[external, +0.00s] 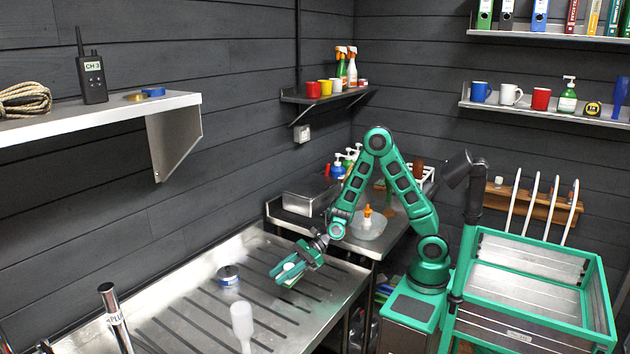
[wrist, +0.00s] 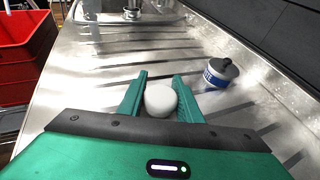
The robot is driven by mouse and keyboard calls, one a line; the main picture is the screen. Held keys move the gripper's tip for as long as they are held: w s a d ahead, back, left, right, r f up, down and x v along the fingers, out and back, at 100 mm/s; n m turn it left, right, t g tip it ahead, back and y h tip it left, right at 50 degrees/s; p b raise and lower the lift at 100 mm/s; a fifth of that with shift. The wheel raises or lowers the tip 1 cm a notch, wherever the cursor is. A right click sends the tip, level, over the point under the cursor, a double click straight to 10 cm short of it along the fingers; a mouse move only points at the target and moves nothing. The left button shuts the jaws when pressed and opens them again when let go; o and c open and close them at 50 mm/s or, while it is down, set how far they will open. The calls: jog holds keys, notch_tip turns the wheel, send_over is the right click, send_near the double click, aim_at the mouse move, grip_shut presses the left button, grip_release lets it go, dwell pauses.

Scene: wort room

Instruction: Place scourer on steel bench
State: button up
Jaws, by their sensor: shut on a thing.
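My gripper (external: 288,271) is over the ribbed steel bench (external: 200,318) in the external view, pointing down to the left. It is shut on a small pale round thing, which I take to be the scourer (wrist: 160,101). In the wrist view it sits between the two green fingers (wrist: 160,98) and looks white and rounded. The bench (wrist: 125,62) spreads out beyond the fingers. Whether the scourer's underside touches the bench is hidden.
A blue-and-white tin with a dark lid (wrist: 221,72) stands on the bench near my gripper. A pale bottle (external: 242,325) stands toward the front. A red crate (wrist: 22,45) is at the wrist view's left. Bare bench lies between the tin and bottle.

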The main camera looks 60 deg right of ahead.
jog(key=shift+f, duration=1.85)
jog(key=shift+f, duration=0.1)
jog(key=o, duration=1)
jog(key=shift+o, duration=0.2)
jog(key=shift+f, duration=0.1)
jog(key=v, duration=0.6)
jog(key=shift+d, duration=0.35)
jog(key=o, duration=0.3)
jog(key=shift+s+d, duration=0.15)
jog(key=shift+d, duration=0.05)
jog(key=o, duration=0.9)
jog(key=shift+s+d+r, duration=0.1)
jog(key=shift+r, duration=0.15)
